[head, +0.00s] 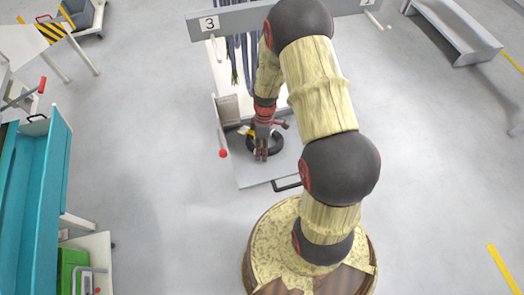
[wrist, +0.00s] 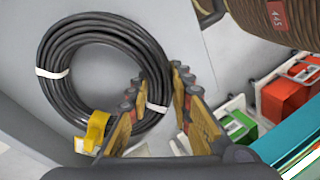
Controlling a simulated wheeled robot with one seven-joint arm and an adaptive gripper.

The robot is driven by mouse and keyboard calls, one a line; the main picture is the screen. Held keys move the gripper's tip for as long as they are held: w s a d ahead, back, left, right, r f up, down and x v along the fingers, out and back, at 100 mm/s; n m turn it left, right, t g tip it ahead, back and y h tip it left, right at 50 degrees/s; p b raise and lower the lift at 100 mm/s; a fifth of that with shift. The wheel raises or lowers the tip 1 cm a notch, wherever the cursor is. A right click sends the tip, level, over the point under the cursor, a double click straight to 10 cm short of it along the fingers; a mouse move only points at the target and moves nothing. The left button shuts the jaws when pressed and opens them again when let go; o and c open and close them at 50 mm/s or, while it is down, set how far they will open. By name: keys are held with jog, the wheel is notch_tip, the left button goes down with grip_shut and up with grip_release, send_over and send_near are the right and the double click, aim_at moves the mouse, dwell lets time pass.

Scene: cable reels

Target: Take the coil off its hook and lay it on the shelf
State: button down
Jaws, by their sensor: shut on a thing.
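The coil is a black cable ring with white ties and a yellow tag. It fills the left of the wrist view (wrist: 62,45) and shows partly behind my gripper in the head view (head: 277,143). My gripper (wrist: 158,92) is shut on the coil's right side, one finger on each side of the cable bundle. In the head view my gripper (head: 261,155) points down over the grey shelf (head: 252,176). The coil appears over this shelf; I cannot tell whether it touches it. The coil's own hook is not clearly visible.
A rack bar with a "3" sign (head: 209,24) stands behind, with cables (head: 243,58) hanging below it. A red-tipped rod (head: 223,153) is left of the shelf. A teal trough (head: 40,190) stands at left. Red (wrist: 287,98) and green (wrist: 238,128) boxes show in the wrist view.

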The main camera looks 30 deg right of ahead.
jog(key=c, duration=1.5)
grip_release()
jog(key=shift+o, duration=0.6)
jog(key=o, duration=0.4)
jog(key=shift+o, duration=0.5)
jog(key=shift+r, duration=0.1)
jog(key=p+v, duration=0.5)
jog(key=v, duration=0.5)
